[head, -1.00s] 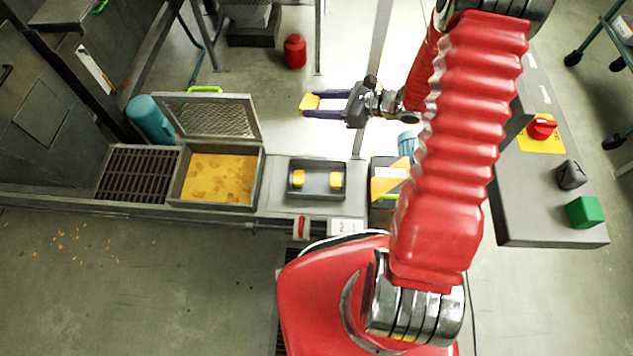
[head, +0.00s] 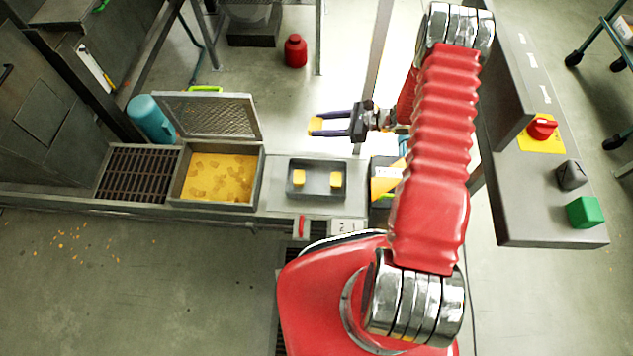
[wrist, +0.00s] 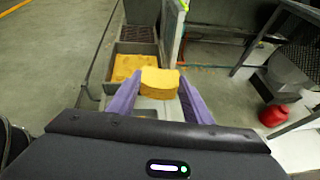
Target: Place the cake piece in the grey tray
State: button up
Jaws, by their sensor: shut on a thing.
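My gripper (head: 328,124) is shut on a yellow cake piece (head: 315,126), held at the tips of its purple fingers. In the wrist view the cake piece (wrist: 160,81) sits between the fingertips. The grey tray (head: 318,191) stands on the bench below the gripper in the head view, with two yellow cake pieces (head: 299,177) in it, one on the left and one on the right. In the wrist view the held piece and the gripper hide much of the tray. The held piece is above and beyond the tray in the head view, apart from it.
A metal box (head: 217,182) of yellow cake crumbs, with a raised mesh lid (head: 212,115), is left of the tray. A red canister (head: 295,51) stands behind. A control panel (head: 545,190) is at right.

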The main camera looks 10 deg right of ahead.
notch_tip(320, 180, down, 9)
jog(key=n+g, duration=0.2)
send_over(323, 182)
notch_tip(323, 182, down, 10)
jog(key=shift+f+y, duration=0.25)
jog(key=shift+y, duration=0.15)
jog(key=shift+d, duration=0.1)
jog(key=shift+f, duration=2.9)
jog(key=shift+f, duration=0.1)
jog(key=shift+f, duration=2)
